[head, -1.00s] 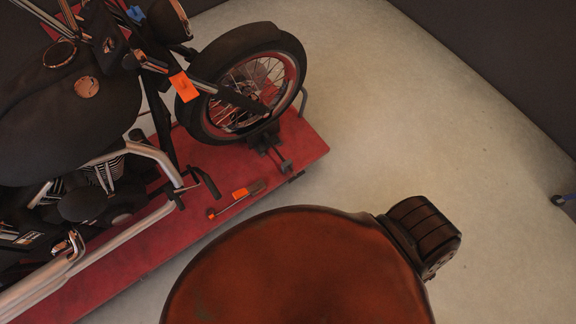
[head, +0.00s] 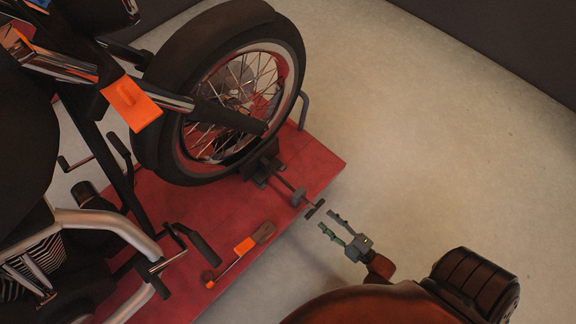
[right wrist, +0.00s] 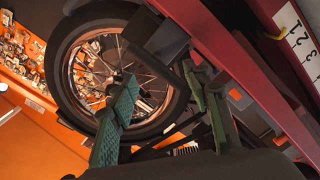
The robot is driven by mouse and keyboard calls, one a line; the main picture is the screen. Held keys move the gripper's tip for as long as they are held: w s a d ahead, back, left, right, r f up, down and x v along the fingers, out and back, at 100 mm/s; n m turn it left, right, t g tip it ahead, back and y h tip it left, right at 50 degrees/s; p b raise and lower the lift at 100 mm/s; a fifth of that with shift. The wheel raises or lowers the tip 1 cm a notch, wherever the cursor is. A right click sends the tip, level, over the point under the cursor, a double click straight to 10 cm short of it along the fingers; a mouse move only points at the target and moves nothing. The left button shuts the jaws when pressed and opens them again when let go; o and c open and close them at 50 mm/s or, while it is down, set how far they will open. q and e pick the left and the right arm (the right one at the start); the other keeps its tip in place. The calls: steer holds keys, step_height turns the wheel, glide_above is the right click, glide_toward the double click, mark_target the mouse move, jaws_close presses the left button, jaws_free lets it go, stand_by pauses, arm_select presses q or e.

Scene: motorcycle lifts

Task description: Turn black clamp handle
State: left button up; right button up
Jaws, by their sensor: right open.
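The black clamp handle (head: 315,208) is a small dark crossbar on a rod. My right gripper (head: 327,220) is open and empty. Its fingertips point at the handle and are just short of it in the head view, apart from it. In the right wrist view, the two green fingers (right wrist: 160,72) are spread, with the wheel behind them. My left gripper is not in view.
The motorcycle's front wheel (head: 228,90) stands on the red lift platform (head: 205,215). A tool with an orange tag (head: 243,246) lies near the platform's edge. Black pedals and silver pipes jut out at the left. The pale floor (head: 430,150) at the right is clear.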

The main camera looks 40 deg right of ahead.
mark_target(314, 207)
steer(key=w+b, duration=0.1)
steer(key=w, duration=0.1)
steer(key=w+b, duration=0.1)
steer(key=w, duration=0.1)
steer(key=w+b, duration=0.1)
steer(key=w, duration=0.1)
steer(key=shift+w+a+r, duration=0.1)
steer(key=shift+w+a, duration=0.15)
steer(key=shift+w, duration=0.15)
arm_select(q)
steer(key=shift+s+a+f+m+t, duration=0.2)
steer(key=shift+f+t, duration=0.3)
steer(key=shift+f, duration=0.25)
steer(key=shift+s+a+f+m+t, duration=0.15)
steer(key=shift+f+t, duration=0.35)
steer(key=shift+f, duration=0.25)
arm_select(e)
steer(key=shift+w+r, duration=0.15)
steer(key=shift+w, duration=0.5)
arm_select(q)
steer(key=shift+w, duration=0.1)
arm_select(e)
steer(key=shift+c, duration=0.4)
